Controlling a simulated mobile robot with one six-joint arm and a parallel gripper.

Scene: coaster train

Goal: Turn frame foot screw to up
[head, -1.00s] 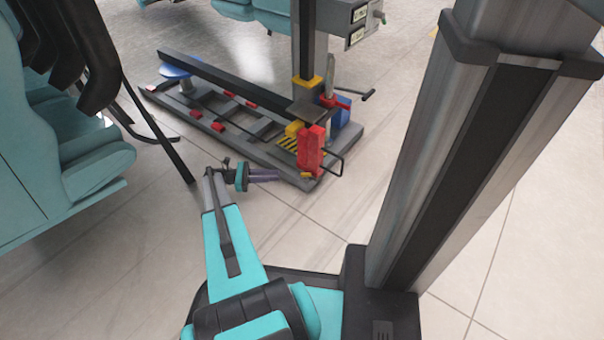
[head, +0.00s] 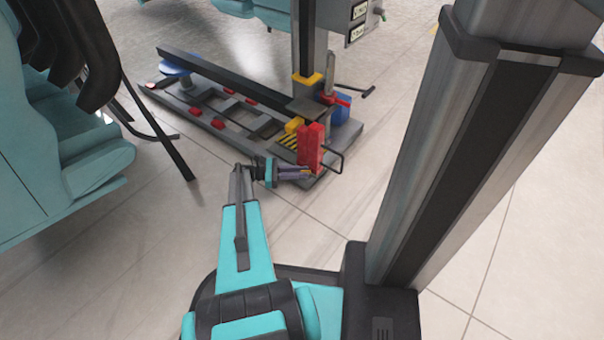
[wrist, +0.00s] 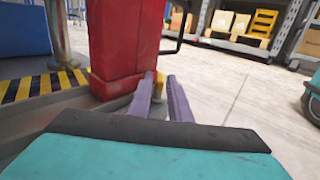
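A tall red block (head: 310,147) stands at the front end of the grey floor frame (head: 215,115). It fills the upper left middle of the wrist view (wrist: 122,45). In the head view my gripper (head: 308,174) is at the foot of the red block, and the yellow part is mostly hidden there.
A thin black looped bar (head: 336,162) sticks out right of the red block. A yellow-black striped plate (wrist: 40,84) lies to its left. Teal seats (head: 70,140) stand at the left. The tiled floor right of the frame is clear.

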